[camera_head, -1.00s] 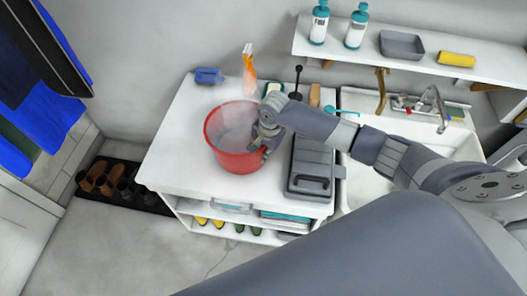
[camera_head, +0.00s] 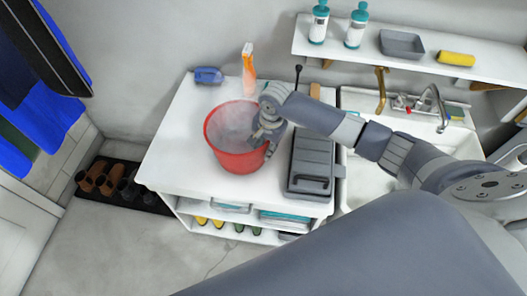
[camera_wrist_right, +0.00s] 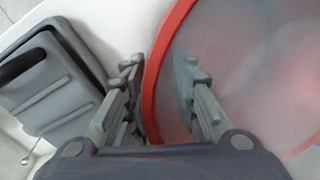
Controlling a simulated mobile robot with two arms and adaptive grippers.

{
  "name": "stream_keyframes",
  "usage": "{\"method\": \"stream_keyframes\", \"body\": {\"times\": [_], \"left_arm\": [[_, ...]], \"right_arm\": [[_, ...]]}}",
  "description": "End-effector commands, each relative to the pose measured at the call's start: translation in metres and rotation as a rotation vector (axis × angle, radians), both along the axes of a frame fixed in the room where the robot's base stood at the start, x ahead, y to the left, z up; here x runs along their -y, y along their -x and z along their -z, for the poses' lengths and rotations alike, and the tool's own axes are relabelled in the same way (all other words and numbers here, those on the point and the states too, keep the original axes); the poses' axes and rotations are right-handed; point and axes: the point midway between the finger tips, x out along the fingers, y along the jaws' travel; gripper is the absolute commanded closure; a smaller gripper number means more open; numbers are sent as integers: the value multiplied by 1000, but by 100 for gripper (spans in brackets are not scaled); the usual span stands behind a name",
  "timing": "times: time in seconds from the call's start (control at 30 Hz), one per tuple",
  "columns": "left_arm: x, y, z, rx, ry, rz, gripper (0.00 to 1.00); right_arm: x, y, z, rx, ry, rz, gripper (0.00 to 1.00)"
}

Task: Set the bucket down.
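The red bucket (camera_head: 238,160) stands upright on the white cabinet top (camera_head: 180,160), with pale haze over its mouth. My right gripper (camera_head: 267,136) is at the right side of its rim. In the right wrist view, the bucket's rim (camera_wrist_right: 160,65) passes between the two spread fingers of the gripper (camera_wrist_right: 160,70). One finger is outside the wall and the other inside the mouth. A gap shows between the fingertips and the rim, so the gripper looks open. My left gripper is not in view.
A grey case (camera_head: 311,165) lies close right of the bucket, with the sink (camera_head: 365,180) beyond. The cabinet top left of the bucket is clear. A wall shelf (camera_head: 440,68) hangs at upper right.

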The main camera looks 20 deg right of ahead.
Motion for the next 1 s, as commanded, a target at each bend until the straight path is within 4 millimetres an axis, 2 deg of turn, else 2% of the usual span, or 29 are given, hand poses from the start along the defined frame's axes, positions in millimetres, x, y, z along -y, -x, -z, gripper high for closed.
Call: {"method": "stream_keyframes", "body": {"times": [0.03, 0.2, 0.4, 0.6, 1.0], "left_arm": [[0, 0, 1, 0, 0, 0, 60], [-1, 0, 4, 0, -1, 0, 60], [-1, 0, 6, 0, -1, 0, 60], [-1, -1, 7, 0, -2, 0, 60], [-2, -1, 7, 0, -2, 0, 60]], "right_arm": [[1, 0, -12, 5, 0, -2, 75], [3, 4, -49, 5, -2, -1, 75], [6, 8, -78, 2, -1, 0, 75], [6, 9, -88, 0, 0, 1, 75], [6, 9, -88, -1, -1, 0, 75]]}}
